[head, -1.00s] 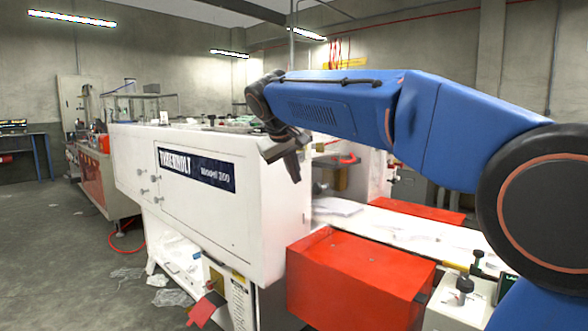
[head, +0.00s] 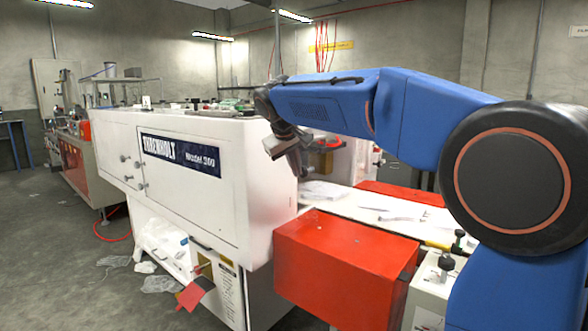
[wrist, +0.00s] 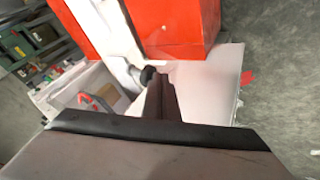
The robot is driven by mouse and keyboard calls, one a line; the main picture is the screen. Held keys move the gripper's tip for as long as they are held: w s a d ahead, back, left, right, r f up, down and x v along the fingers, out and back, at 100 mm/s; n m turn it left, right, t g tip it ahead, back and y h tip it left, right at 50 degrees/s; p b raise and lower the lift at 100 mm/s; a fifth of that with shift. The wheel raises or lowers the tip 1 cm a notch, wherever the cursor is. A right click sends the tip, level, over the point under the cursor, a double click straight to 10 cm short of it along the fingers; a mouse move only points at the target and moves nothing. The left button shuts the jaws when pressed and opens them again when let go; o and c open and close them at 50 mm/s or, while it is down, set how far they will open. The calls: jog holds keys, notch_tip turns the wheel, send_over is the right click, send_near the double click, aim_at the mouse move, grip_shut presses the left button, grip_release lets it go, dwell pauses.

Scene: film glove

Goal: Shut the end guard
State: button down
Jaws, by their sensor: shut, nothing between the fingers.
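The white wrapping machine (head: 180,190) bears the label "THRENHOLT Model 300" in the head view. A white panel (head: 272,190) closes its near end beside the opening over the belt. It looks like the end guard, but I cannot tell its hinge or how far it stands open. My gripper (head: 292,158) is at that end, near the panel's upper right edge, pointing down. In the wrist view my shut gripper (wrist: 158,90) is empty, with white surfaces and a dark knob (wrist: 148,75) close to its tip. I cannot tell whether it touches them.
A red box (head: 345,265) sticks out in front of the white belt bed (head: 385,212), with another red cover (head: 400,192) behind it. Black knobs (head: 446,262) stand at right. Crumpled film (head: 160,283) lies on the floor at left, where the grey floor is mostly open.

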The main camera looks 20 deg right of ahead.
jog(key=shift+d, duration=0.15)
jog(key=shift+s+d+n+y, duration=0.15)
jog(key=shift+d+n+y, duration=0.45)
jog(key=shift+d, duration=0.5)
jog(key=w+d+n+y, duration=0.3)
jog(key=w+d+n, duration=0.1)
jog(key=d, duration=0.3)
jog(key=w+d+n+y, duration=0.2)
jog(key=w+d+n, duration=0.2)
jog(key=d+n, duration=0.15)
jog(key=w+d+n+g+y, duration=0.2)
jog(key=w+n, duration=0.4)
jog(key=w, duration=0.4)
jog(key=shift+d+y, duration=0.35)
jog(key=shift+y, duration=0.45)
